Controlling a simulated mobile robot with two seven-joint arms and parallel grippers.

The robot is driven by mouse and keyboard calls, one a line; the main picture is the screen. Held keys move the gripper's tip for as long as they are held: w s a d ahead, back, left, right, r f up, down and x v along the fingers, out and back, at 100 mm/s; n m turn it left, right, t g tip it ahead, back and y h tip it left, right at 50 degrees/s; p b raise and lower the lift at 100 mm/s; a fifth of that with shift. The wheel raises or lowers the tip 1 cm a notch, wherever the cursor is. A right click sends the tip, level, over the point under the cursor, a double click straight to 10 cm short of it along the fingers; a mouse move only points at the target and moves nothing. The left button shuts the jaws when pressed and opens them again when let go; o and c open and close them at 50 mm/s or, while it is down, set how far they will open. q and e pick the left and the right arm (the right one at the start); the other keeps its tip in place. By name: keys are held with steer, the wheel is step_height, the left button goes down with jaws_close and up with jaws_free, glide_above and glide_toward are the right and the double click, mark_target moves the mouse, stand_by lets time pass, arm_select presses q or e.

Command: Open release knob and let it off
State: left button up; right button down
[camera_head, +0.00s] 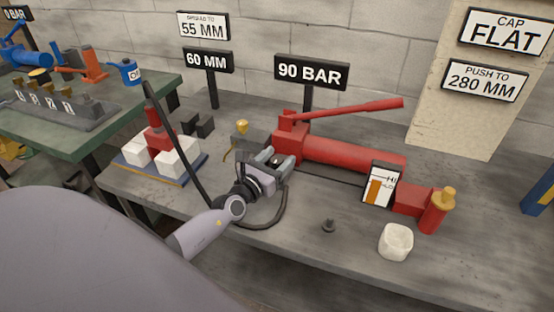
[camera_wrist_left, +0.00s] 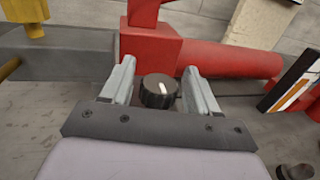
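The release knob (camera_wrist_left: 157,93) is black and round with a white mark on top. It sits by the base of the red hand pump (camera_head: 340,153), whose body also shows in the left wrist view (camera_wrist_left: 225,58). My left gripper (camera_head: 278,162) is at the pump's left end. In the left wrist view its two grey fingers (camera_wrist_left: 158,78) stand open on either side of the knob, with a visible gap on each side. In the head view the gripper mostly hides the knob. My right gripper is not in view.
White blocks (camera_head: 178,152) sit left.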

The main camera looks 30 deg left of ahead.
arm_select(q)
steer(key=c, duration=0.7)
